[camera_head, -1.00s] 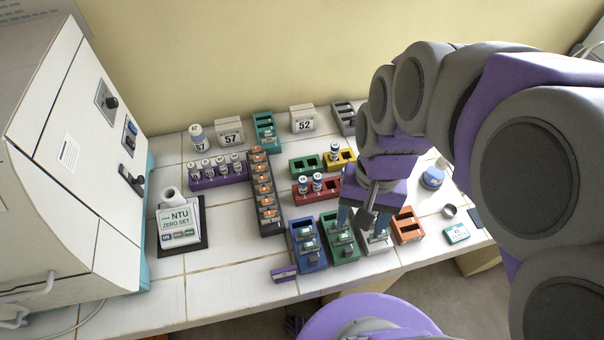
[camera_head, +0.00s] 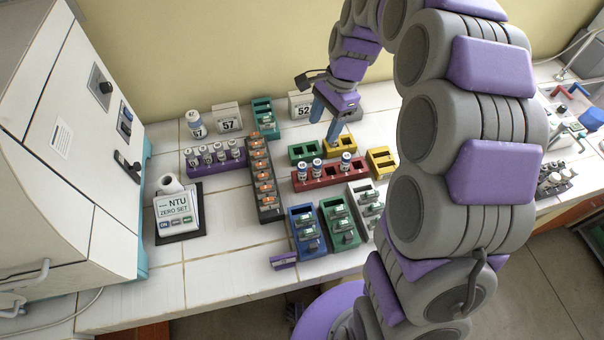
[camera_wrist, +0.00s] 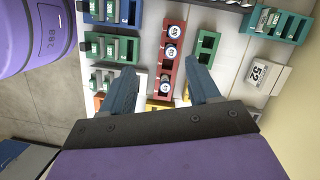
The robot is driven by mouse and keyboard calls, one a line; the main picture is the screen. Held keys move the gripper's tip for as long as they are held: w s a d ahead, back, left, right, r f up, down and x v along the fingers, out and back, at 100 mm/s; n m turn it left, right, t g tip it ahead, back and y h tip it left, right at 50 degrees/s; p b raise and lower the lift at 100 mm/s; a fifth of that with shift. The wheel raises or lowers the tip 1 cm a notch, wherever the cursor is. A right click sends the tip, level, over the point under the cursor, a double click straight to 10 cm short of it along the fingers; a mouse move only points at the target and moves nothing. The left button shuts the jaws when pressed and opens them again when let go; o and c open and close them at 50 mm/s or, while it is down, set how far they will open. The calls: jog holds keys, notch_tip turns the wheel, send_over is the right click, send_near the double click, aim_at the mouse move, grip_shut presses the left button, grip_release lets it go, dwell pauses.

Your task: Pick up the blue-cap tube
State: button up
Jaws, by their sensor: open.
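A red rack (camera_head: 330,175) in the middle of the bench holds three upright small tubes with blue-rimmed pale tops. Two stand at its left, and one tube (camera_head: 346,161) stands apart past an empty slot. The wrist view shows this tube (camera_wrist: 166,86) low between the fingers. My gripper (camera_head: 326,128) is open and empty, pointing down near a yellow rack (camera_head: 340,149) behind the red one. In the wrist view my gripper (camera_wrist: 165,70) spans the red rack's width. A finger hides part of the yellow rack, so I cannot tell whether it holds a tube.
A green rack (camera_head: 304,151) stands beside the yellow one. Blue (camera_head: 307,235), dark green (camera_head: 340,225) and white (camera_head: 363,197) racks stand in front. A purple rack (camera_head: 214,160) and a long dark rack (camera_head: 263,180) are left.

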jog(key=w+f+m, duration=0.1)
jog(key=w+f, duration=0.1)
jog(key=w, duration=0.1)
jog(key=b, duration=0.3)
send_over(303, 164)
jog(key=d, duration=0.2)
jog(key=f, duration=1.1)
jog(key=shift+w, duration=0.2)
jog(key=shift+a+b+x, duration=0.15)
jog(key=shift+b+x, duration=0.3)
jog(key=shift+x, duration=1)
jog(key=shift+a+b+x, duration=0.2)
jog(key=shift+b+x, duration=0.25)
jog(key=shift+x, duration=1)
jog(key=shift+w+r, duration=0.1)
jog(key=shift+w, duration=0.05)
grip_shut()
